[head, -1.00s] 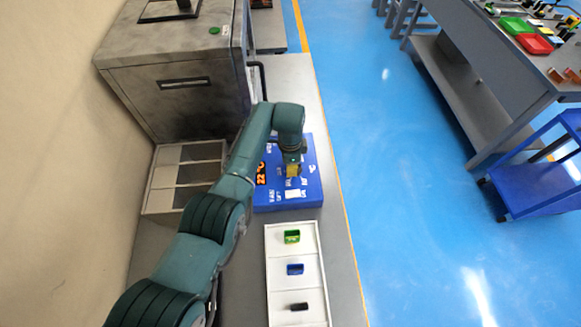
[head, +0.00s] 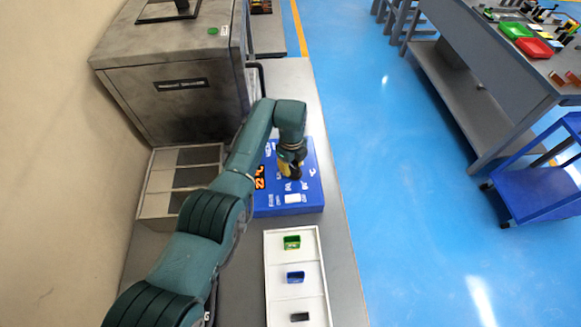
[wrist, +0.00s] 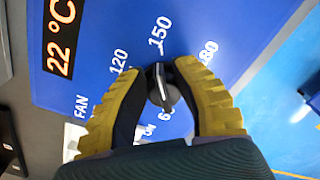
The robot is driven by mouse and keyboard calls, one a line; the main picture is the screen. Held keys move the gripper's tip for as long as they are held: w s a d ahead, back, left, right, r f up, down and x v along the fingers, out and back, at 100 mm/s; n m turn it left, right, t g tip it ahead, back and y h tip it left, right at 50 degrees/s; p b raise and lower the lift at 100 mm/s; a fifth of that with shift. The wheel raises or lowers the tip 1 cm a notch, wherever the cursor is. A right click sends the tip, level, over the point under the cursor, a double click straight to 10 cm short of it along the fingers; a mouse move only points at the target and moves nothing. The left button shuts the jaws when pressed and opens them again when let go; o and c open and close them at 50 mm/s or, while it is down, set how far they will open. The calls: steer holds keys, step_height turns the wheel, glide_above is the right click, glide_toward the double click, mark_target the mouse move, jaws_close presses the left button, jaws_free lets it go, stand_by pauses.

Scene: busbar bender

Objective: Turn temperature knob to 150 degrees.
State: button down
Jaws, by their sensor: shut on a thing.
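The blue control panel (head: 314,190) lies on the bench in the head view, and its face fills much of the wrist view (wrist: 100,35). My gripper (wrist: 158,85), with yellow ridged fingers, is shut on the dark temperature knob (wrist: 160,92). The knob's narrow raised grip points up towards the 150 mark (wrist: 160,32); its exact alignment is hard to tell. The 120 mark (wrist: 119,60) is to the left, 180 (wrist: 208,51) to the right. The orange display (wrist: 60,35) reads 22 °C. In the head view my gripper (head: 291,170) hides the knob.
A white tray (head: 279,250) with green, blue and black parts lies in front of the panel. A grey metal oven-like box (head: 175,90) and a compartment box (head: 160,185) stand to the left.

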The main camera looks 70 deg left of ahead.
mark_target(292, 165)
steer(key=shift+w+f+m, duration=0.1)
steer(key=shift+f+m, duration=0.05)
steer(key=shift+m, duration=0.85)
steer(key=c, duration=0.7)
jaws_free()
steer(key=shift+d, duration=0.1)
steer(key=shift+r, duration=0.35)
step_height(292, 165, up, 12)
steer(key=shift+f, duration=0.2)
